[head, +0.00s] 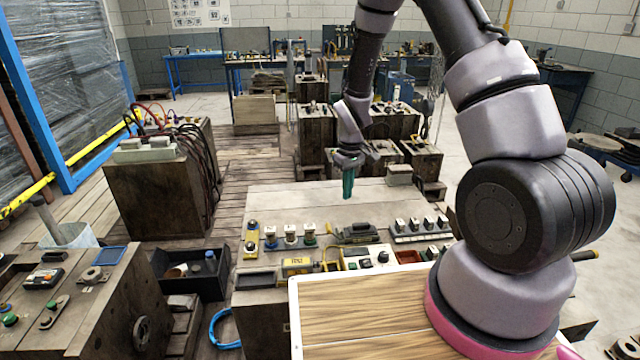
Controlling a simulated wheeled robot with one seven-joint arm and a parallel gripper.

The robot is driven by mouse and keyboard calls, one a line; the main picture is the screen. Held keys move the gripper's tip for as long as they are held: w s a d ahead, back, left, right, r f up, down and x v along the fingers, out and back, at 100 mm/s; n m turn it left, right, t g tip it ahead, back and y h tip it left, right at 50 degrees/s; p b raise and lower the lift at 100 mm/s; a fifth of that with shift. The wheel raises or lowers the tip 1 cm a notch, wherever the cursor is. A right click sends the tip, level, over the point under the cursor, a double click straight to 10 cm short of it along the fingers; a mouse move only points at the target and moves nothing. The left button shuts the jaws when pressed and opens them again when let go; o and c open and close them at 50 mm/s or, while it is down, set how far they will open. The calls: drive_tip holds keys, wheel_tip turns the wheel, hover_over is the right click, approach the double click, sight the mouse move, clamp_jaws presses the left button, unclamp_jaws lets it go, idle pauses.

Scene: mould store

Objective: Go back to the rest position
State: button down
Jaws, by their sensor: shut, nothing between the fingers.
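My arm rises from its base at the right, bends at the top of the picture and hangs down near the middle in the head view. My gripper (348,188) points down with its green fingers together and nothing between them. It hangs above the light top of the workbench (290,200), apart from the things on it. The upper bend of the arm is cut off by the top edge of the picture.
On the bench stand several knobs (291,236), a dark device (356,233) and a row of switches (420,228). A cabinet with cables (155,195) stands left. A black bin (192,275) sits at front left. Wooden blocks stand behind the bench.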

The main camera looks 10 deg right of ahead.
drive_tip(key=s+d+r+m+t+y, duration=0.1)
drive_tip(key=s+d+r+m+t, duration=0.15)
drive_tip(key=r, duration=1.15)
drive_tip(key=s+d+r+m+t, duration=0.1)
drive_tip(key=s+d+r+m, duration=0.2)
drive_tip(key=r, duration=1)
drive_tip(key=s+d+r+m+t+y, duration=0.1)
drive_tip(key=s+r+m+t, duration=0.2)
drive_tip(key=s+r, duration=1)
drive_tip(key=s+m, duration=0.1)
drive_tip(key=s, duration=0.3)
drive_tip(key=shift+d, duration=0.2)
